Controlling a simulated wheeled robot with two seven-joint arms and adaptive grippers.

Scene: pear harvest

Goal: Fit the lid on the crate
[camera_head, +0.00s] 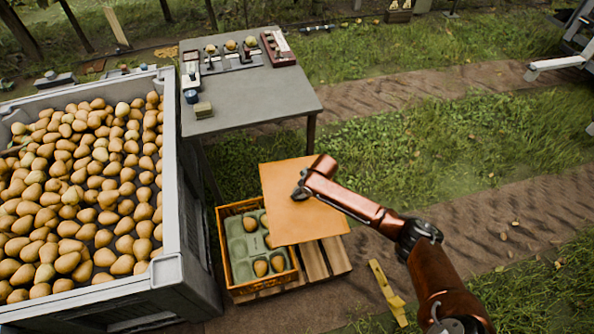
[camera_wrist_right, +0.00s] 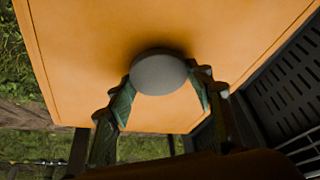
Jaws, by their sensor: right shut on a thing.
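The lid (camera_head: 285,228) is a flat orange-tan board with a round grey knob (camera_wrist_right: 160,66) in its middle. My right gripper (camera_head: 300,190) is shut on the knob, with a finger on either side of it in the wrist view (camera_wrist_right: 165,95). The orange crate (camera_head: 263,287) stands low beside the big bin. A grey-green moulded tray (camera_head: 238,247) inside it holds a few pears (camera_head: 261,267). The lid appears above the crate, shifted to its right and back, and hides part of it. The crate's left and front parts are uncovered. My left gripper is not in view.
A large grey bin (camera_head: 172,235) full of pears stands left of the crate. A grey table (camera_head: 250,95) with scales and tools is behind. Wooden slats (camera_head: 335,256) show under the lid's right side. A yellow object (camera_head: 387,290) lies on the ground. Open grass is at right.

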